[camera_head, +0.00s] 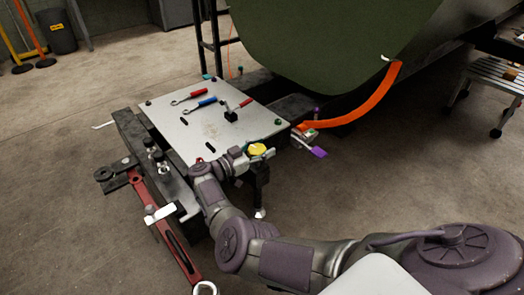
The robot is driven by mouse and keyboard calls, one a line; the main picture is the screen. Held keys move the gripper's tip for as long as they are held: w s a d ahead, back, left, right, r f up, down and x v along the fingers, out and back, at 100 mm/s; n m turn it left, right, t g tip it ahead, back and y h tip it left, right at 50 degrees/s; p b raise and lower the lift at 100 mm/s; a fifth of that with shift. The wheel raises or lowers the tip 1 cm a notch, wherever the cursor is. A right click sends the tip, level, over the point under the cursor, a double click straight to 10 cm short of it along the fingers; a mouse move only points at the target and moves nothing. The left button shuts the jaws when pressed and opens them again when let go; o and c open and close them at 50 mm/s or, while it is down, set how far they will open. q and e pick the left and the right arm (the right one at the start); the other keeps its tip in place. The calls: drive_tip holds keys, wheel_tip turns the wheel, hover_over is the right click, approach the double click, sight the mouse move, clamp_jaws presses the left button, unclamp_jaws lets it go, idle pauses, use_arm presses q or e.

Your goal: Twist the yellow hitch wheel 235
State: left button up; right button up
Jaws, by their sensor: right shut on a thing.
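The yellow hitch wheel (258,148) is a small yellow disc at the near right edge of a grey metal plate. My right gripper (254,154) is at the wheel and is shut on it. My right arm comes in from the lower right and reaches across to it. The fingers are small in the view and partly cover the wheel's rim. My left gripper does not show.
The grey plate (180,120) holds red- and blue-handled tools (200,105). A red bar (172,222) lies at the left of the cart. An orange strip (365,105) hangs from the green fuselage panel (330,45). A step stool (495,80) stands at right.

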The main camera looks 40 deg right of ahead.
drive_tip(key=o, duration=1.1)
